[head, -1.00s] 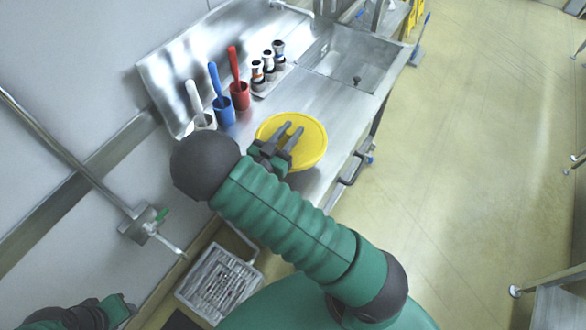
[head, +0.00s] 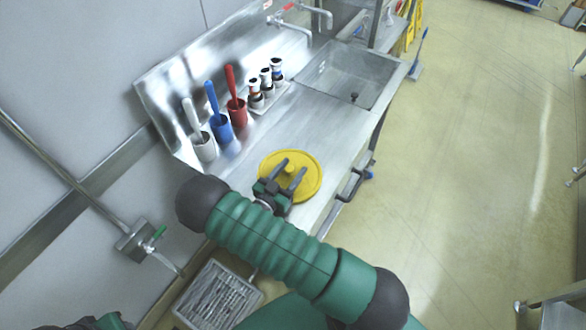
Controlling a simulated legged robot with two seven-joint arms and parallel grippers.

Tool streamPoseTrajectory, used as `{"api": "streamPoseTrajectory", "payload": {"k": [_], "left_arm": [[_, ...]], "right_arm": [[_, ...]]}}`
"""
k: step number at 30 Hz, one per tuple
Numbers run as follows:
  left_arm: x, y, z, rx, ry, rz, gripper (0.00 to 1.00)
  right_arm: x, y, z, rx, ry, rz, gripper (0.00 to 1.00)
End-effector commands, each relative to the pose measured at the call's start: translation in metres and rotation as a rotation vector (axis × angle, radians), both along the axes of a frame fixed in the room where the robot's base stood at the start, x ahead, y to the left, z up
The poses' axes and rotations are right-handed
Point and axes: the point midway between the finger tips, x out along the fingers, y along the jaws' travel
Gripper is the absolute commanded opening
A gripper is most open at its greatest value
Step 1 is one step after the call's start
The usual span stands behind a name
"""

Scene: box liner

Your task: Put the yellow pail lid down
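The round yellow pail lid (head: 308,190) lies flat on the steel counter in the head view, near the counter's front edge. A raised yellow knob shows at its middle. My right gripper (head: 292,170) is over the lid, with its two dark fingers spread on either side of the knob and a gap between them and it. The wrist covers the lid's near left edge. Of my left arm only a green and dark part shows at the bottom left corner; its fingers are out of view.
White, blue and red holders (head: 221,127) with brushes stand along the counter's back. Several small jars (head: 266,80) stand beside them. A sink basin (head: 345,75) lies beyond. Bare counter (head: 310,125) is between lid and sink. A grey drain grate (head: 218,293) is on the floor below.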

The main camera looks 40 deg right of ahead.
Motion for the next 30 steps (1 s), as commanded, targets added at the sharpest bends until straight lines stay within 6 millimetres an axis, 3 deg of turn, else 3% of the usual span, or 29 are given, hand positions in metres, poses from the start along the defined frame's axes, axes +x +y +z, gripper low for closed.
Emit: {"api": "streamPoseTrajectory", "payload": {"k": [8,18,21,30], "left_arm": [[0.0,0.0,-0.001,0.0,0.0,0.0,0.36],[0.0,0.0,-0.015,0.0,0.0,0.0,0.36],[0.0,0.0,-0.016,0.0,0.0,0.0,0.36],[0.0,0.0,-0.015,0.0,0.0,0.0,0.36]], "right_arm": [[0.002,0.006,0.0,-0.002,-0.001,0.002,0.48],[-0.016,0.063,0.0,-0.002,-0.002,0.002,0.48],[-0.019,0.071,0.001,-0.002,-0.002,0.002,0.48],[-0.019,0.073,0.002,-0.003,-0.001,0.001,0.48]]}}
